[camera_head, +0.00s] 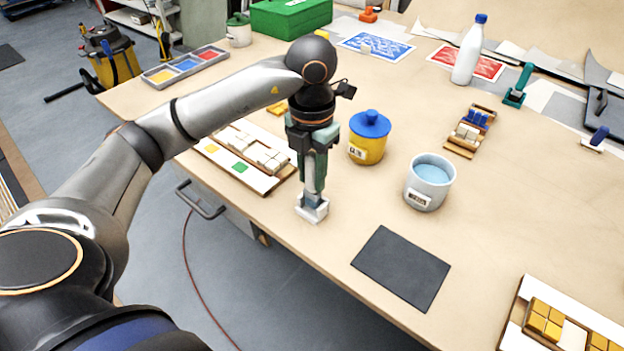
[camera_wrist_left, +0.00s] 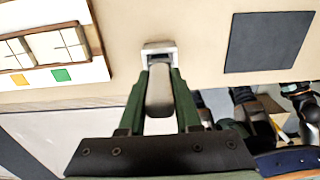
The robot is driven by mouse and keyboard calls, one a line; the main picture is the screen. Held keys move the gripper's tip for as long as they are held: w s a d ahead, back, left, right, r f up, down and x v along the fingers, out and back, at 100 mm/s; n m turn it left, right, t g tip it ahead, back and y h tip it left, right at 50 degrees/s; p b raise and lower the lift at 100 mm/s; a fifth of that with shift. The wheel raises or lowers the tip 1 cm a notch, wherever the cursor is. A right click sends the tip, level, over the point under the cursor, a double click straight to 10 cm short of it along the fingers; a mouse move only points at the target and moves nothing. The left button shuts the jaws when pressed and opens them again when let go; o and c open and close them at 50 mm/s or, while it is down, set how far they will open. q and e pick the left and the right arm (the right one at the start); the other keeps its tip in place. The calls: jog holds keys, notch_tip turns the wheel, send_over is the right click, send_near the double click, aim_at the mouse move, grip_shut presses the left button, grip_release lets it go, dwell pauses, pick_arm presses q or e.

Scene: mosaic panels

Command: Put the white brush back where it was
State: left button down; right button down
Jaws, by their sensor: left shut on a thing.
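My left gripper (camera_head: 313,172) points down near the table's front edge and is shut on the white brush (camera_head: 311,188). Its pale handle also shows between the green fingers in the left wrist view (camera_wrist_left: 159,92). The brush looks upright. At its lower end is a small white square block (camera_head: 313,212), with a dark inside in the left wrist view (camera_wrist_left: 158,50). I cannot tell whether this block is a holder or the brush's own head, or whether it touches the table. My right gripper is not in view.
A yellow pot with a blue lid (camera_head: 367,143) and a grey cup of blue liquid (camera_head: 429,184) stand to the right. A dark mat (camera_head: 402,268) lies at front right. A tile panel (camera_head: 222,155) lies left of the gripper. The table between cup and gripper is clear.

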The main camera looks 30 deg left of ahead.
pick_arm(q)
jog(key=shift+f, duration=0.8)
jog(key=shift+f, duration=0.2)
jog(key=c, duration=0.6)
grip_release()
jog(key=shift+r, duration=0.1)
jog(key=shift+r, duration=0.25)
notch_tip(320, 180, up, 12)
jog(key=shift+s+f+p, duration=0.1)
jog(key=shift+f+p, duration=0.05)
jog(key=shift+p, duration=0.95)
